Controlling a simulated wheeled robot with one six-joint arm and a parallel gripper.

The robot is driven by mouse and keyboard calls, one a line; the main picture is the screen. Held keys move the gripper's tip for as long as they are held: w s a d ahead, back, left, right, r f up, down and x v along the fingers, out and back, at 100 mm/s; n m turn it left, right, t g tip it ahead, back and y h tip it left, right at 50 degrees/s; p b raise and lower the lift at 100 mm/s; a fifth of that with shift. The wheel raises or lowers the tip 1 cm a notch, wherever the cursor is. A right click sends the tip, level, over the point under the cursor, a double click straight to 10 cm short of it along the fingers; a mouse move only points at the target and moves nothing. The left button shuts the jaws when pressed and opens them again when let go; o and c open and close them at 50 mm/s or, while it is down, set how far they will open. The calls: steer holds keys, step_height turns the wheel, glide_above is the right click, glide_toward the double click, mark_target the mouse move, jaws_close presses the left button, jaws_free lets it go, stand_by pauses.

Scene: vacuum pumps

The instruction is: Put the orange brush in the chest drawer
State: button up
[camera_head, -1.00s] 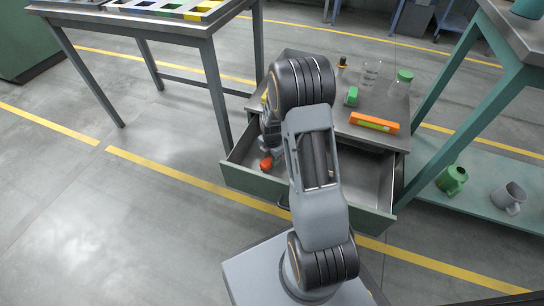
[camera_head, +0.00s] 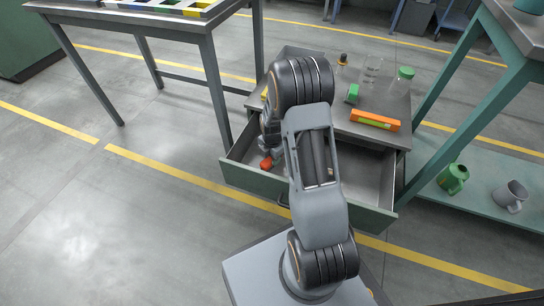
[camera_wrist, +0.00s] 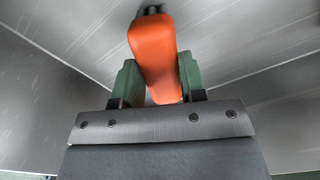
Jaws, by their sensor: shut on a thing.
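The orange brush (camera_wrist: 153,50) is held between the green fingers of my gripper (camera_wrist: 157,82) in the wrist view, with its dark end pointing away. In the head view, the brush's orange part (camera_head: 266,163) shows at the left inside the open chest drawer (camera_head: 368,190). The grey drawer walls surround the brush in the wrist view. I cannot tell whether the brush touches the drawer floor. My arm hides the gripper and the middle of the drawer in the head view.
On the chest top (camera_head: 345,128) are an orange box (camera_head: 375,120), a green object (camera_head: 353,93), a small dark-topped bottle (camera_head: 343,60) and clear glassware. A grey table (camera_head: 195,28) stands at the left. A green shelf unit (camera_head: 490,190) stands close at the right, holding a green jug (camera_head: 453,179) and a grey mug (camera_head: 510,195).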

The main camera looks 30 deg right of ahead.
steer(key=shift+f, duration=0.1)
steer(key=o, duration=0.9)
step_height(320, 180, up, 14)
steer(key=p, duration=0.5)
steer(key=shift+f+p, duration=0.1)
steer(key=shift+p, duration=0.25)
jaws_close()
stand_by(1.2)
